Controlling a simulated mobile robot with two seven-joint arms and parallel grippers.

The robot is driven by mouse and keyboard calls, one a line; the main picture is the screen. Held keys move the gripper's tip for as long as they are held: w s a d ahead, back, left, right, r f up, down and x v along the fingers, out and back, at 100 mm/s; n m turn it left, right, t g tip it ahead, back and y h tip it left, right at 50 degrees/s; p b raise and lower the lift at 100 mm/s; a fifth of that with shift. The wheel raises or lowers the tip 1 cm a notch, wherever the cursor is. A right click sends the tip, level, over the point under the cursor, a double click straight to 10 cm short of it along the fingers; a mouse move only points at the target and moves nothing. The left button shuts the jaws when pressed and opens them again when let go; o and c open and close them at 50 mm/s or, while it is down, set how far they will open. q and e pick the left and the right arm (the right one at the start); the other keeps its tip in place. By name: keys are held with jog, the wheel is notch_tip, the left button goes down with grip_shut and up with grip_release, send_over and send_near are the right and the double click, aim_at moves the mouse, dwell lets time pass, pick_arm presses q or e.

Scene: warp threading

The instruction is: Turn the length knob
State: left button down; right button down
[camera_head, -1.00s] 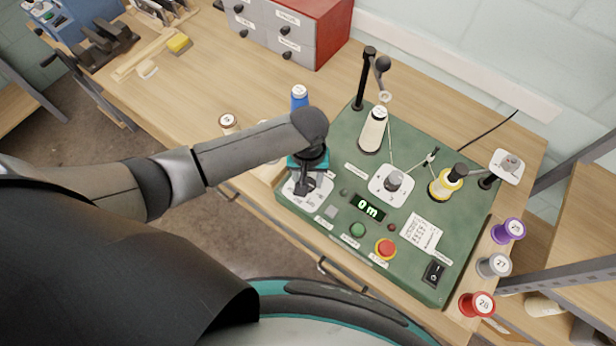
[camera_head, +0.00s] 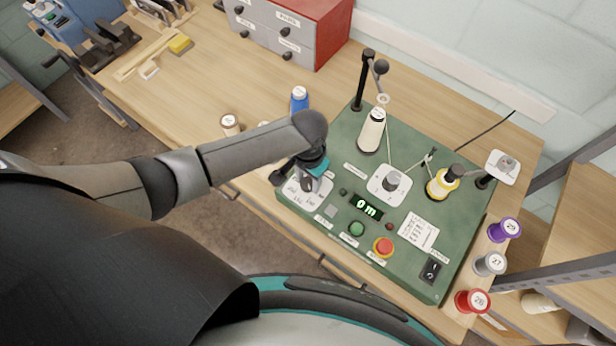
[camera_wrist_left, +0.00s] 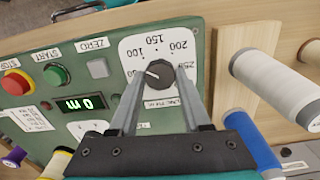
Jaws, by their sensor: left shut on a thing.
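The length knob (camera_wrist_left: 160,74) is a dark round knob with a white pointer mark, on a white dial plate (camera_wrist_left: 133,45) with printed numbers such as 100, 150 and 200. In the left wrist view the pointer faces left, towards the low end of the scale. My left gripper (camera_wrist_left: 165,72) is shut on the knob, one finger on each side. In the head view my left gripper (camera_head: 308,184) is over the dial plate (camera_head: 299,194) at the left end of the green panel (camera_head: 325,240), hiding the knob. The display (camera_head: 367,207) reads 0 m. My right gripper is not in view.
A green START button (camera_head: 357,228), red STOP button (camera_head: 383,246) and second knob (camera_head: 390,182) are on the panel. A white thread cone (camera_head: 373,130) and yellow spool (camera_head: 442,183) stand on it. A blue spool (camera_head: 299,99) stands just behind my gripper.

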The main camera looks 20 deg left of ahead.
aim_at(308, 184)
pick_arm(q)
jog(key=shift+m, duration=0.6)
jog(key=shift+c, duration=1.8)
grip_release()
jog(key=shift+r, duration=0.15)
notch_tip(308, 184, up, 15)
